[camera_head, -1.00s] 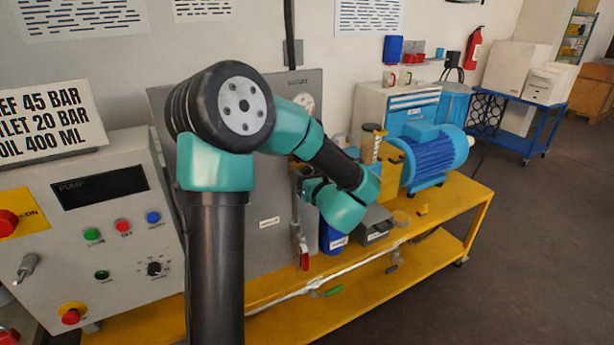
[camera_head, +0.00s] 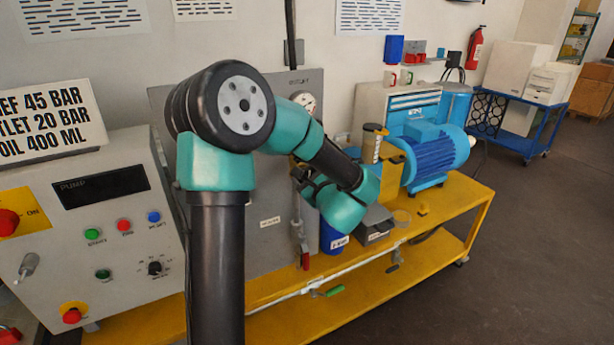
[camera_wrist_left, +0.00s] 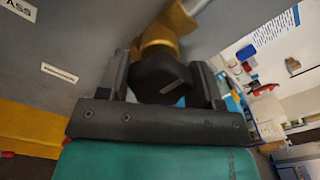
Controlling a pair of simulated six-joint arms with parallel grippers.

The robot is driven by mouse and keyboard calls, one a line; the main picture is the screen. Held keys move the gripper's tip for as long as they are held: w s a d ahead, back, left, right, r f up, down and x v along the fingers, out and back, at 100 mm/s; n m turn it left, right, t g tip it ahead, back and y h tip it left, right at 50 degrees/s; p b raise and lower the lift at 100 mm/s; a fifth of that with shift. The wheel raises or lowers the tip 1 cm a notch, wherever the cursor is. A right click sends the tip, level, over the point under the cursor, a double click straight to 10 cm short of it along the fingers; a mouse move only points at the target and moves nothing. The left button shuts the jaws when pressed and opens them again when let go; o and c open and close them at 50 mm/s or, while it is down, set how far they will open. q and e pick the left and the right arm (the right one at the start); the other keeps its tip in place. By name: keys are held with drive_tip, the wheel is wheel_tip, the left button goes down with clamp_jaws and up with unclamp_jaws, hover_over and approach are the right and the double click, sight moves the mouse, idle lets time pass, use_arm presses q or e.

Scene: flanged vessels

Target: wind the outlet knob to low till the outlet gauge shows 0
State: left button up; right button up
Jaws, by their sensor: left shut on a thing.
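The outlet knob (camera_wrist_left: 160,76) is a black knob with a pale mark, on a brass-coloured body (camera_wrist_left: 163,38) in the left wrist view. My left gripper (camera_wrist_left: 161,82) is shut on it, one dark finger on each side. In the head view my left arm hides the knob and most of the gripper. A round white gauge (camera_head: 306,101) shows on the grey panel (camera_head: 262,235) just above my arm, partly covered by it. Its needle and reading are too small to tell. My right gripper is not in view.
A control box (camera_head: 85,240) with buttons stands at left under a sign (camera_head: 48,118). A blue motor (camera_head: 434,153) and a blue canister (camera_head: 333,237) stand on the yellow bench (camera_head: 455,213) to the right of the panel.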

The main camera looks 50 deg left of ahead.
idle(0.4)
use_arm(q)
drive_tip(key=o, duration=0.9)
drive_tip(key=shift+d, duration=0.15)
